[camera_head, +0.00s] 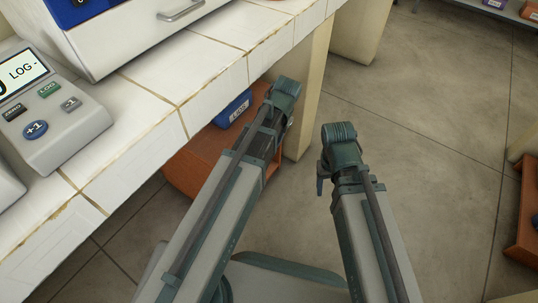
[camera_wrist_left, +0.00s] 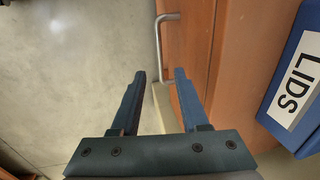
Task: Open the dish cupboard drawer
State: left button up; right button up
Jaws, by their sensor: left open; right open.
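The orange-brown dish cupboard (camera_head: 188,168) stands under the white tiled bench in the head view. In the left wrist view its drawer front (camera_wrist_left: 188,42) carries a metal bar handle (camera_wrist_left: 158,46). My left gripper (camera_wrist_left: 160,74) is open, with its two fingers pointing towards the handle; the handle's lower end shows between the fingertips. I cannot tell whether they touch it. In the head view my left arm covers part of the cupboard and hides the handle. My right gripper (camera_head: 324,172) is open and empty over the floor, apart from the cupboard.
A blue box labelled LIDS (camera_head: 233,109) sits on the cupboard and shows in the left wrist view (camera_wrist_left: 297,88). The tiled bench (camera_head: 150,150) overhangs at left, with a grey LOG device (camera_head: 55,115) on it. Open floor (camera_head: 430,150) lies to the right.

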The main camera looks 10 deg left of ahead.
pick_arm(q)
jog(key=f+b, duration=0.2)
jog(key=a+f+b, duration=0.1)
jog(key=f+b, duration=0.1)
jog(key=f, duration=0.1)
jog(key=f+b, duration=0.2)
jog(key=shift+w+a+f+b, duration=0.15)
jog(key=shift+w+f+b, duration=0.15)
jog(key=shift+f, duration=0.1)
jog(key=shift+s, duration=0.1)
grip_shut()
dwell(0.9)
